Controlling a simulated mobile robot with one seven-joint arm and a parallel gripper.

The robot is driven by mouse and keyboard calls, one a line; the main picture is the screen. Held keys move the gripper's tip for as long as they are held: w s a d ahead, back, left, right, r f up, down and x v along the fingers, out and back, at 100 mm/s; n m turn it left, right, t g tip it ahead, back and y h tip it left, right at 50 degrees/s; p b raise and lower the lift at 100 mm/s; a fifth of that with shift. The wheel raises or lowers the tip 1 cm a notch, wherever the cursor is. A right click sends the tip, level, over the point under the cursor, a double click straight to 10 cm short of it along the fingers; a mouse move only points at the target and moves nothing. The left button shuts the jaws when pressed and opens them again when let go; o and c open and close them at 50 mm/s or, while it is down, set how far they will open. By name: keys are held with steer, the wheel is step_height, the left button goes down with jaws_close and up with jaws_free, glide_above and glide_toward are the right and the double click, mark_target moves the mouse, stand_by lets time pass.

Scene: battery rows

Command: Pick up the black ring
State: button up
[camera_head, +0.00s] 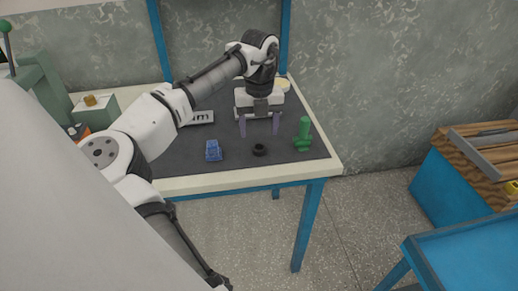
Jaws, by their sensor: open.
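The black ring (260,149) lies flat on the dark table top, close to the front edge. My gripper (259,127) points down, with its two purple-grey fingers apart and nothing between them. In the head view the fingertips show just behind and above the ring. I cannot tell their exact height over the table.
A blue object (213,150) stands left of the ring, and a green object (303,135) stands to its right. A grey-white block with lettering (200,117) and a pale yellow round thing (283,84) are farther back. The table's pale front rim (240,178) is near the ring.

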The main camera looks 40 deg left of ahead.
mark_target(259, 143)
steer(key=shift+f, duration=2.9)
steer(key=shift+c, duration=0.4)
steer(key=c, duration=1)
